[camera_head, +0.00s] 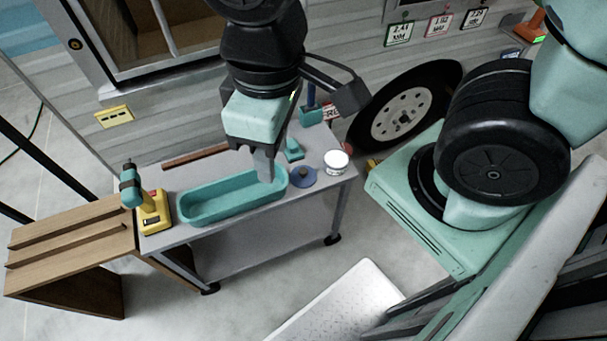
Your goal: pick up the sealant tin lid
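A flat blue round piece (303,176) with a small raised centre, which looks like the sealant tin lid, lies on the grey cart top near its front edge. A white round tin (336,161) stands just right of it. My gripper (265,172) points down over the right end of the teal tray, a short way left of the blue piece and apart from it. Its fingers look close together, but the gap between them is not clear from this side. No held thing shows at the fingertips.
The long teal tray (187,212) fills the cart's middle. A teal tool (293,150) stands behind the blue piece, and a drill on a yellow base (152,213) at the left end. A wooden bench (70,232) adjoins the cart. A wheel (403,114) is behind right.

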